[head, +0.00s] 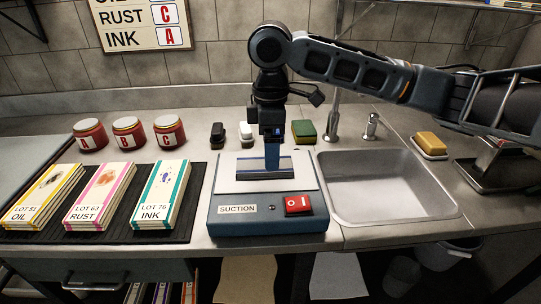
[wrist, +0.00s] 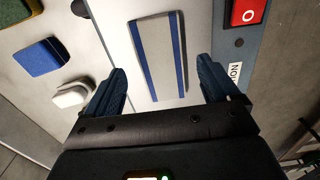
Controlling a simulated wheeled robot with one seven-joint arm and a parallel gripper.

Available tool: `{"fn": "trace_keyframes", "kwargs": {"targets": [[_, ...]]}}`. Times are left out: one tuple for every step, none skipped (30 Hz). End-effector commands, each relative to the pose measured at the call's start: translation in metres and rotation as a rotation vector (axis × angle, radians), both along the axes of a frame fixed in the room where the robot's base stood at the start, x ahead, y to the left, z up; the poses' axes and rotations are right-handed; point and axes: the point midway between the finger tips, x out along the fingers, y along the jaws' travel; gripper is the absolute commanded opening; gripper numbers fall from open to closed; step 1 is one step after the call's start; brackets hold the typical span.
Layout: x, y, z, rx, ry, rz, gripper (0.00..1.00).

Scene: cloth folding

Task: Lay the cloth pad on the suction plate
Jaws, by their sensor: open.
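The cloth pad (head: 250,167) is a narrow, flat grey piece with blue bands along its long sides. It lies on the pale top of the suction plate (head: 307,169), a blue-grey box with a red switch. The pad also shows in the wrist view (wrist: 158,52), lying flat on the pale surface. My gripper (head: 272,163) is low over the pad, pointing down. In the wrist view its fingers (wrist: 162,82) are open, one on each side of the pad's near end, with gaps between. In the head view the gripper hides part of the pad.
Three labelled stacks, oil (head: 40,198), rust (head: 99,195) and ink (head: 160,196), lie on a dark mat at left. Brushes (head: 218,135) and a green-yellow sponge (head: 304,132) sit behind the plate. A sink (head: 385,185) is at right.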

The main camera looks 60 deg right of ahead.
Motion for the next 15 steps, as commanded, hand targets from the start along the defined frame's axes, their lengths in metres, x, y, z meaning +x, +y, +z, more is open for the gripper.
{"fn": "trace_keyframes", "kwargs": {"targets": [[0.001, 0.000, 0.012, -0.001, -0.002, 0.001, 0.88], [0.001, 0.000, 0.019, 0.000, -0.003, 0.001, 0.88], [0.001, 0.001, 0.027, -0.001, -0.002, 0.003, 0.88], [0.001, 0.001, 0.033, 0.000, -0.003, 0.003, 0.88], [0.001, 0.001, 0.039, -0.001, -0.002, 0.003, 0.88], [0.001, 0.000, 0.047, -0.001, -0.002, 0.002, 0.88], [0.001, 0.001, 0.053, 0.000, -0.001, 0.002, 0.88], [0.000, 0.000, 0.058, -0.001, -0.002, 0.002, 0.88], [0.000, 0.000, 0.064, -0.001, -0.001, 0.001, 0.88], [0.001, 0.001, 0.068, 0.001, -0.001, 0.001, 0.88], [0.001, 0.001, 0.072, 0.001, -0.001, 0.001, 0.88], [0.000, 0.001, 0.076, 0.000, 0.000, 0.001, 0.88], [0.000, 0.001, 0.078, -0.001, 0.001, 0.002, 0.88], [0.000, 0.001, 0.081, 0.000, 0.000, 0.002, 0.88], [0.000, 0.001, 0.083, 0.000, 0.000, 0.002, 0.88]]}}
